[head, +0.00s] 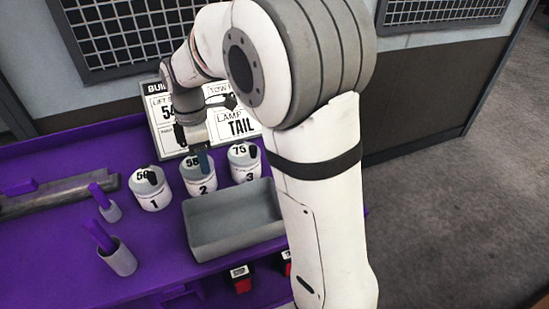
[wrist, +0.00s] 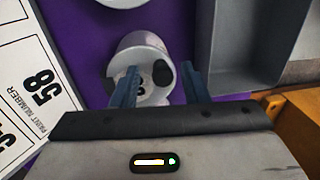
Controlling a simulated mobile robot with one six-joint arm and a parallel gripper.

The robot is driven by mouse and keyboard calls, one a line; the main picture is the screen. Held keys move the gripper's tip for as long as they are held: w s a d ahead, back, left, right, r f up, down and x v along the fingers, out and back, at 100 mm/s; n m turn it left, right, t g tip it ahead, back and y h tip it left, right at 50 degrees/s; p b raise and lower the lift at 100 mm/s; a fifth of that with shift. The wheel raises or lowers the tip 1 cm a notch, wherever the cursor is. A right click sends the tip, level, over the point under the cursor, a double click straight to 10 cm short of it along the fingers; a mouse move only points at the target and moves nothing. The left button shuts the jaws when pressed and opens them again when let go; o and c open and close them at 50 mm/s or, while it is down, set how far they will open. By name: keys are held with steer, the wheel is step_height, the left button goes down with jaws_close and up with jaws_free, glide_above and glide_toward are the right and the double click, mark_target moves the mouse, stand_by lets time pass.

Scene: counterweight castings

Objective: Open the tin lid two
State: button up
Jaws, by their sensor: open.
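Tin two (head: 201,185) is a pale round tin marked "2" on the purple bench, in the middle of a row of three. Its grey lid (head: 190,161) carries the number 58 and is on the tin. My gripper (head: 203,165) is right above this lid, pointing down. In the wrist view my open gripper (wrist: 158,68) has its two blue fingers spread over a tin lid (wrist: 145,48), with a black knob (wrist: 162,74) between them, closer to the right finger. The left finger hides part of the lid and its number. I cannot tell whether the fingers touch the lid.
Tin one (head: 151,195) stands to the left and tin three (head: 245,167) to the right. A grey tray (head: 225,245) lies just in front of the tins. A printed card (head: 165,135) stands behind. Purple-handled items in cups (head: 117,258) stand at left.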

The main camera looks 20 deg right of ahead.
steer(key=shift+s+f+t+b, duration=0.25)
steer(key=shift+f+t+b, duration=0.4)
steer(key=shift+b, duration=0.5)
step_height(320, 180, up, 9)
steer(key=shift+f+p, duration=0.1)
steer(key=shift+p, duration=0.55)
steer(key=s+d+r+m+t+p, duration=0.1)
steer(key=s+d+r+m+p, duration=0.3)
steer(key=s+m+p, duration=0.3)
steer(key=s+d+r+m+t+p, duration=0.2)
steer(key=s+d+r+m+p, duration=0.2)
steer(key=s+d+m+p, duration=0.3)
steer(key=shift+s+r+m, duration=0.4)
steer(key=shift+s+m, duration=1.4)
steer(key=shift+s, duration=0.55)
